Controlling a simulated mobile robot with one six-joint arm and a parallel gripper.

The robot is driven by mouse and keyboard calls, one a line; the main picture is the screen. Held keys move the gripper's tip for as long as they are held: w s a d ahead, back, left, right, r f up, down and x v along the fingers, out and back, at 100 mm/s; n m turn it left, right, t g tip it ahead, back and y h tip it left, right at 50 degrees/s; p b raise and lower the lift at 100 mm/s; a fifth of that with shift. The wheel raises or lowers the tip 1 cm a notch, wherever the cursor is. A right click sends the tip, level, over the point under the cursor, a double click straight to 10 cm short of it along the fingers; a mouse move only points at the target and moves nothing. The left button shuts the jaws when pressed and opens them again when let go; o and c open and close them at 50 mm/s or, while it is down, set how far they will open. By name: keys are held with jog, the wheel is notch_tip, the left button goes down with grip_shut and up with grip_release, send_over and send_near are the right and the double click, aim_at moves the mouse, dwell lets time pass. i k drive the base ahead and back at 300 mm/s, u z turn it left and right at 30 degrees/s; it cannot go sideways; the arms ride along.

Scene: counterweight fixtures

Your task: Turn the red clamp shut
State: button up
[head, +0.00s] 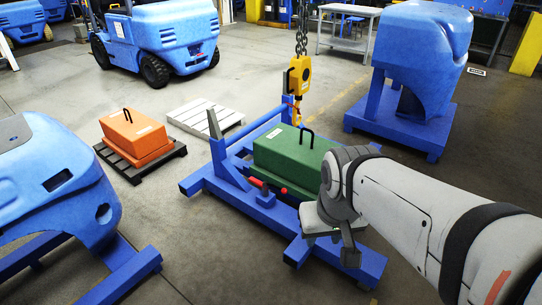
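The red clamp (256,183) is a small red handle at the near left lower edge of the green counterweight block (292,157). The block has a black loop handle on top and rests in a blue steel fixture (226,186). I cannot tell from here how far the clamp is turned. My gripper (331,258) hangs to the right of the clamp, over the front right of the fixture, apart from the clamp. My wrist hides the block's right end. Whether the fingers are open or shut is unclear.
A yellow hoist hook (300,76) hangs on a chain above the fixture. An orange block (133,132) sits on a dark pallet at left, beside an empty white pallet (205,117). Large blue machine bodies stand left (55,180) and right (421,60). Floor at front left of the fixture is clear.

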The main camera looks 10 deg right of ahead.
aim_at(265, 185)
jog(key=u, duration=0.3)
jog(key=i, duration=1.6)
jog(key=z, duration=0.65)
